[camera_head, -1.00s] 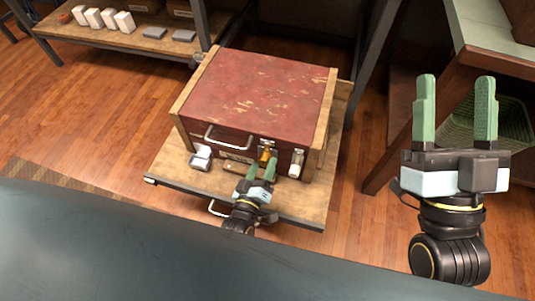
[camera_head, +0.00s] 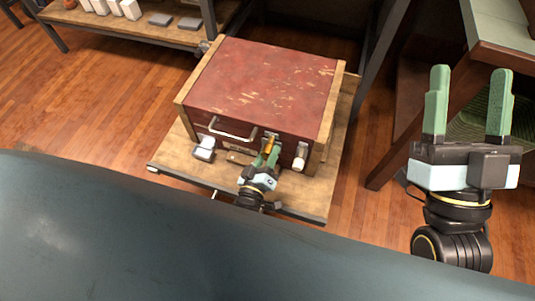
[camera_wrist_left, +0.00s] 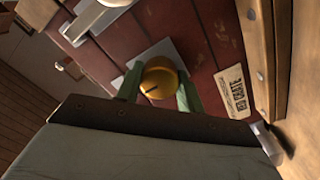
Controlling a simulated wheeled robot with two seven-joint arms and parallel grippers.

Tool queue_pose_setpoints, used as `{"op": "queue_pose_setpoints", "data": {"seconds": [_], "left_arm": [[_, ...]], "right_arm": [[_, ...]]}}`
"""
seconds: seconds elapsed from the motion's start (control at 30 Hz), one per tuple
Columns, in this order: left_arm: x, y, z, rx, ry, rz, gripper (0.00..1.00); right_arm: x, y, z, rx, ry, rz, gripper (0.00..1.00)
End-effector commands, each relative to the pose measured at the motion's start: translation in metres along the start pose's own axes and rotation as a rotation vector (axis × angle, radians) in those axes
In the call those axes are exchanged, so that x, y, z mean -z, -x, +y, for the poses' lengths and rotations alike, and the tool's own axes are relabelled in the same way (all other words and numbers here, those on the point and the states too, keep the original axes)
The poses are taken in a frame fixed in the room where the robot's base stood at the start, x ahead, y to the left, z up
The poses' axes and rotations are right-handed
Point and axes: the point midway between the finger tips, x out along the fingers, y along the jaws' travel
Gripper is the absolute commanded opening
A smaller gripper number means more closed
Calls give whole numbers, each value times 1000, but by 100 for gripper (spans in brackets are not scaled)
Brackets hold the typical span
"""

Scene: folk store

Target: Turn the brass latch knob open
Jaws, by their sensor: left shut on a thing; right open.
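The brass latch knob (camera_head: 269,145) is on the front of a worn red case (camera_head: 262,90) with wooden end pieces. In the left wrist view the round knob (camera_wrist_left: 160,83) sits on a grey plate, with a dark slot line on its face. My left gripper (camera_head: 267,160) has its green fingers on both sides of the knob and is shut on it; the fingers also show in the wrist view (camera_wrist_left: 160,90). My right gripper (camera_head: 467,105) is open and empty, raised at the right, away from the case.
The case stands on a wooden board (camera_head: 170,158). A metal handle (camera_head: 232,130) is left of the knob. Small white items sit at the case's front, left (camera_head: 204,148) and right (camera_head: 300,157). A shelf (camera_head: 180,30) stands behind left; a green-topped table (camera_head: 490,30) is at right.

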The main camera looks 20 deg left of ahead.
Motion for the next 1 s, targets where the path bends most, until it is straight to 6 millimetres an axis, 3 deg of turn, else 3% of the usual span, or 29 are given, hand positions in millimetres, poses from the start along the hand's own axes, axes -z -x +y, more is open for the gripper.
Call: {"op": "queue_pose_setpoints", "data": {"seconds": [0.37, 1.0], "left_arm": [[1, 0, 1, 3, -149, -2, 15], [1, 0, 1, 15, -741, -14, 15]], "right_arm": [[-4, -2, 0, -1, 0, -38, 62], [-17, -1, 1, -6, -3, -175, 62]]}}
